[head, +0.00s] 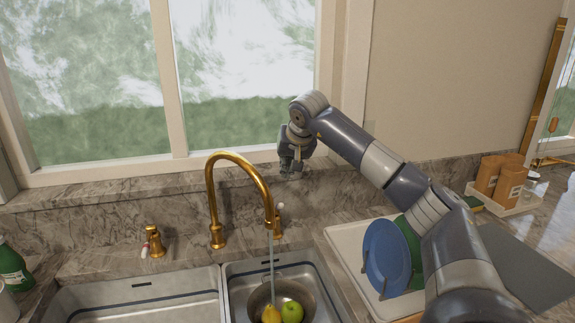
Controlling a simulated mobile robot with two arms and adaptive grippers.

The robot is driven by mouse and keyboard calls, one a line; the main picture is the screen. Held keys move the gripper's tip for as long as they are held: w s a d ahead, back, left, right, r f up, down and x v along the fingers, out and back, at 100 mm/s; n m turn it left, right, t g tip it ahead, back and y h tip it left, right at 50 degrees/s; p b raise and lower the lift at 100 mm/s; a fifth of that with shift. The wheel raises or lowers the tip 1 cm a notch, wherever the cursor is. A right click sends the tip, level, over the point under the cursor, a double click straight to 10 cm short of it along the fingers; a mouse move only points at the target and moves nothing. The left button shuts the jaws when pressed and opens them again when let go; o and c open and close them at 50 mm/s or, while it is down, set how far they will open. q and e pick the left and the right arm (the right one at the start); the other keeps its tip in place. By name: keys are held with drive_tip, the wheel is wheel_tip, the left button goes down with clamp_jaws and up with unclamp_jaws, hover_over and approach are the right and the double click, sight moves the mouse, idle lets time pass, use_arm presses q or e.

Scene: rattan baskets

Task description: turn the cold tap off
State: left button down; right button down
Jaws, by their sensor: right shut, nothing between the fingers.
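A gold faucet (217,200) arches over the sink, and a stream of water (272,258) runs from its spout. A gold tap handle (153,243) with a small red mark stands to the left of the faucet. A second gold handle (278,226) with a pale tip stands on the right, partly hidden behind the spout end; I see no clear colour mark on it. My right gripper (290,170) is shut and empty, above and behind this right handle, near the window sill and apart from the handle. My left gripper is out of view.
The right sink basin (325,293) holds a metal bowl (256,297) with a green fruit (292,312) and a yellow one (271,314). A rack with a blue plate (386,256) stands to the right, close to my right arm. Brown canisters (508,185) stand farther right.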

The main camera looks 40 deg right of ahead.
drive_tip(key=f, duration=0.2)
drive_tip(key=w+f+p, duration=0.1)
drive_tip(key=f, duration=0.2)
drive_tip(key=f+p, duration=0.1)
drive_tip(key=f, duration=0.2)
drive_tip(key=shift+w+a, duration=0.2)
drive_tip(key=shift+a, duration=0.05)
